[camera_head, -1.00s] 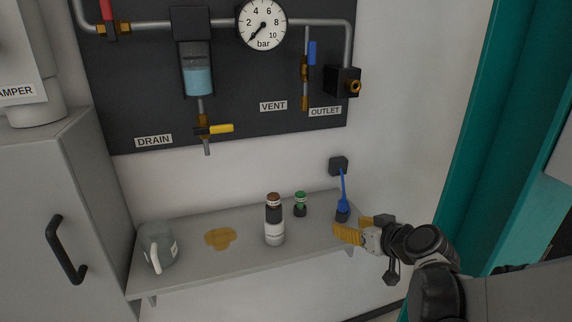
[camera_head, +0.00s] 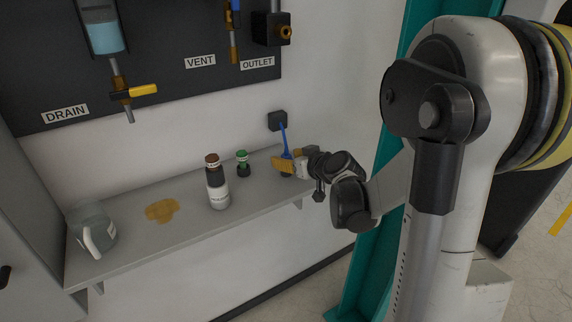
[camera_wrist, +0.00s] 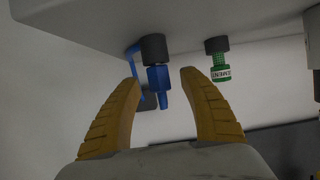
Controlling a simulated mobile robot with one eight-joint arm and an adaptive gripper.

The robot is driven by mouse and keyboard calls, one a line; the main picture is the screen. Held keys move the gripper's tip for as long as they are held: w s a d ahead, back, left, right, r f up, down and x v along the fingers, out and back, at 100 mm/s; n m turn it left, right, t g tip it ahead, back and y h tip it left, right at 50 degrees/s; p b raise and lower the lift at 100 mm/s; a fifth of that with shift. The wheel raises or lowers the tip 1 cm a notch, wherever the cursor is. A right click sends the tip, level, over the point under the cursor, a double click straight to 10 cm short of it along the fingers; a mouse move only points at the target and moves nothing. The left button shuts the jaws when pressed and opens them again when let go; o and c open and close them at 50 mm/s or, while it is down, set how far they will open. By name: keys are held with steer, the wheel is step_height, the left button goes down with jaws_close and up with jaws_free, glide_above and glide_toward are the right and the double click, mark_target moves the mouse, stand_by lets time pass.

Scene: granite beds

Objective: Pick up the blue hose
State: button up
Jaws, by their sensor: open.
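The blue hose (camera_head: 284,138) runs in the head view from a black box on the wall down to the right end of the grey shelf. In the wrist view, its blue fitting (camera_wrist: 158,80) sits in a black collar (camera_wrist: 153,48) against the shelf, and a thin blue length shows behind the left finger. My gripper (camera_wrist: 161,79) is open, with one yellow finger on each side of the fitting and visible gaps. In the head view, my gripper (camera_head: 284,162) is at the hose's lower end and partly hides it.
A brown-capped bottle (camera_head: 217,182), a yellow-brown spill (camera_head: 162,210) and a grey jug (camera_head: 92,228) are farther left on the shelf (camera_head: 200,225). The wall is close behind.

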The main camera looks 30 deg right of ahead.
mark_target(290, 155)
steer(key=shift+w+f, duration=0.2)
steer(key=shift+w, duration=0.2)
steer(key=shift+s+r, duration=0.1)
jaws_close()
steer(key=shift+r+p, duration=0.4)
steer(key=shift+r, duration=0.15)
steer(key=r, duration=0.1)
steer(key=r+p, duration=0.1)
steer(key=d+r+p, duration=0.1)
steer(key=r, duration=0.1)
steer(key=shift+s, duration=0.4)
steer(key=s+d+r+p, duration=0.3)
steer(key=s+d+r, duration=0.3)
steer(key=s+d, duration=0.1)
steer(key=shift+s, duration=0.3)
